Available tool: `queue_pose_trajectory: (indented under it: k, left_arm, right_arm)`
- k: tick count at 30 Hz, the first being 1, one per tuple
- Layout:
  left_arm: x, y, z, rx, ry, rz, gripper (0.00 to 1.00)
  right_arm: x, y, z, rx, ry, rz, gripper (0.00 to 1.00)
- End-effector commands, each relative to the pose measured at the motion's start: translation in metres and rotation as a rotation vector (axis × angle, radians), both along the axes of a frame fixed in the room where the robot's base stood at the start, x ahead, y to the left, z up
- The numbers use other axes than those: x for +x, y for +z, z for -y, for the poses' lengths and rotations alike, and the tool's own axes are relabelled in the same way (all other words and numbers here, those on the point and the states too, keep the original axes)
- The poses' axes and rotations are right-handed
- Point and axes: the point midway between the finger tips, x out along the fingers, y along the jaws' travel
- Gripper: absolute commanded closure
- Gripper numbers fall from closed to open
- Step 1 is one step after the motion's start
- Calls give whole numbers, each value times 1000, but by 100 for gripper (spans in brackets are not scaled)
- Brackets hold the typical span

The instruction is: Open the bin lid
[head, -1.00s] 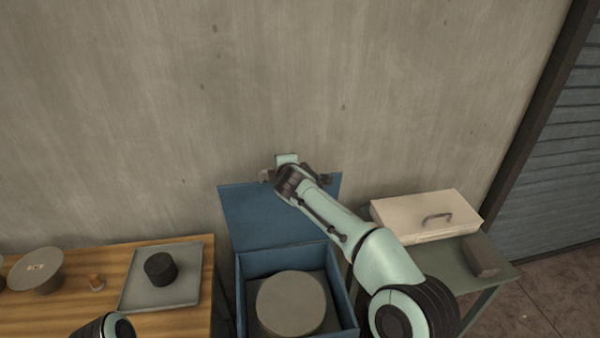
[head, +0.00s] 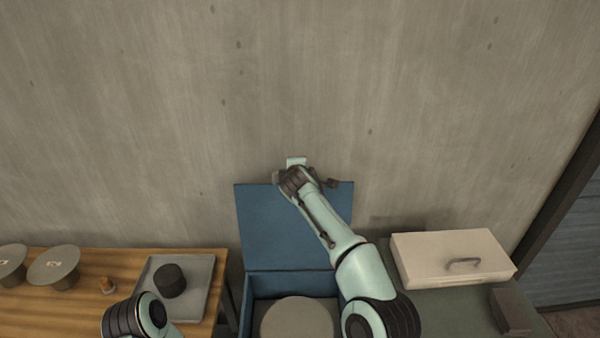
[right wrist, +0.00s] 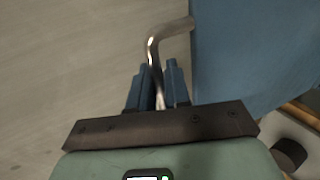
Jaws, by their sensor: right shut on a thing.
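The blue bin (head: 243,300) stands low in the middle of the head view, cut off by the bottom edge. Its blue lid (head: 265,235) is raised and stands up at the back, near the wall. A bent metal handle (right wrist: 153,50) sits at the lid's edge in the right wrist view, where the lid (right wrist: 250,50) fills the upper right. My right gripper (right wrist: 157,85) is shut on the handle, one finger on each side. In the head view its fingers (head: 297,175) are mostly hidden by the wrist. Only my left arm shows at the bottom left; its gripper is out of view.
A round grey piece (head: 298,320) lies in the bin. Left, a wooden table (head: 100,265) holds a tray (head: 205,290) with a dark cylinder (head: 170,281) and round-topped pieces (head: 54,267). Right, a pale case (head: 430,262) and a dark block (head: 512,312) lie on another table.

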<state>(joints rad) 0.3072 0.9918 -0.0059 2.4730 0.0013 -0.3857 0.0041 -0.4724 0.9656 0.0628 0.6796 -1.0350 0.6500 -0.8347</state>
Motion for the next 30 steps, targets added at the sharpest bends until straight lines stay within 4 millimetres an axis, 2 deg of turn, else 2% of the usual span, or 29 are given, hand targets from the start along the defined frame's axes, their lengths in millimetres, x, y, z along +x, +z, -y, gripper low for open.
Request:
queue_pose_trajectory:
  k: [13,14,15,25,30]
  left_arm:
    - [0,0,0,0,0,0,57]
    - [0,0,0,0,0,0,57]
    - [0,0,0,0,0,0,57]
    - [-2,-2,0,0,0,-2,57]
    - [-20,-16,0,0,0,-22,57]
  right_arm:
    - [1,-2,-1,-6,0,-2,100]
    - [1,-2,-1,-6,0,-2,76]
    - [1,-2,-1,-4,1,-2,67]
    - [-2,0,-1,-1,0,-1,67]
    - [-22,6,1,1,0,-3,67]
